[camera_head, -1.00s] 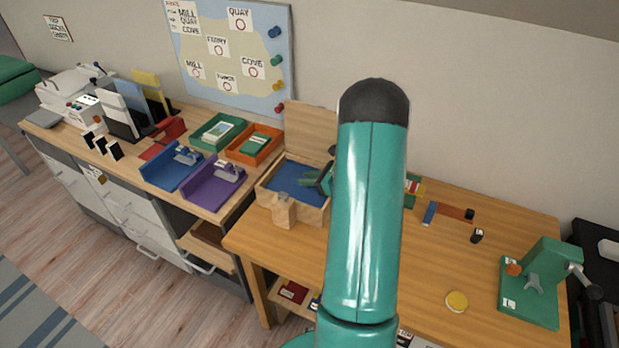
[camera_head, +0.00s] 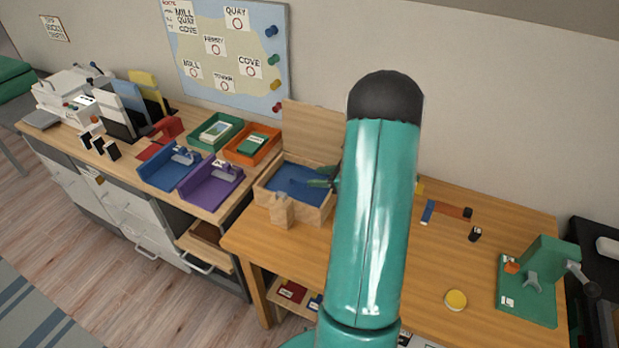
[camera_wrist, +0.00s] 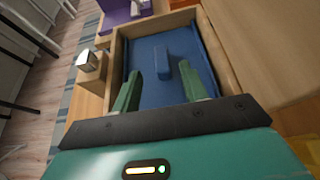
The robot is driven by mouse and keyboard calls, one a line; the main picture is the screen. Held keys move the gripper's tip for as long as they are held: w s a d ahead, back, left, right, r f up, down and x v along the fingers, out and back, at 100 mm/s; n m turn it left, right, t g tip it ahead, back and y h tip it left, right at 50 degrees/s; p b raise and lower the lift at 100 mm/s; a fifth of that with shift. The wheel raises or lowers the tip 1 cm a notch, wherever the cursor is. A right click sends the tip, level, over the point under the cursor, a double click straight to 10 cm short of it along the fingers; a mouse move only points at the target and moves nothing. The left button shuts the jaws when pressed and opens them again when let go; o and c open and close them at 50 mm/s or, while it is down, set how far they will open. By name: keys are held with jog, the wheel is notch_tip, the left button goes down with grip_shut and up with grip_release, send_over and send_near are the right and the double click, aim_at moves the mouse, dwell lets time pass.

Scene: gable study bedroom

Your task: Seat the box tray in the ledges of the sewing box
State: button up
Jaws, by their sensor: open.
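The wooden sewing box (camera_head: 266,197) stands open at the left end of the wooden table, its lid (camera_head: 311,130) raised at the back. The blue box tray (camera_head: 296,176) lies inside the box walls; in the wrist view the tray (camera_wrist: 150,48) looks level, with a raised blue grip (camera_wrist: 163,65) in its middle. I cannot tell whether its edges rest on the ledges. My gripper (camera_wrist: 164,82) is open, its two green fingers over the near part of the tray, either side of the grip's line and apart from it. In the head view my arm hides part of the box's right side.
A small wooden block-like item (camera_head: 282,211) stands at the box's front. Purple (camera_head: 211,183) and blue (camera_head: 168,168) trays lie to the left. A green clamp device (camera_head: 540,280) and yellow disc (camera_head: 456,300) are on the right.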

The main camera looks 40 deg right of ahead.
jog(key=v, duration=0.7)
jog(key=w+a+r+n+g+y, duration=0.1)
jog(key=a+r+n+g, duration=0.1)
jog(key=a+r+n, duration=0.45)
jog(key=w+a+r+n+g, duration=0.1)
jog(key=a+r+n+g, duration=0.15)
jog(key=a, duration=0.75)
jog(key=w+a+r+n+g+y, duration=0.1)
jog(key=a+r+n+g, duration=0.1)
jog(key=a+r+n, duration=0.5)
jog(key=s+a+r+n+h, duration=0.2)
jog(key=s+a+n+h, duration=0.1)
jog(key=s+a+n, duration=0.3)
jog(key=s+a+r+n+h, duration=0.2)
jog(key=s+a+n, duration=0.4)
jog(key=a+n, duration=0.4)
jog(key=shift+a+r+h, duration=0.3)
jog(key=shift+a+h, duration=0.05)
jog(key=shift+h, duration=0.35)
jog(key=shift+d, duration=0.1)
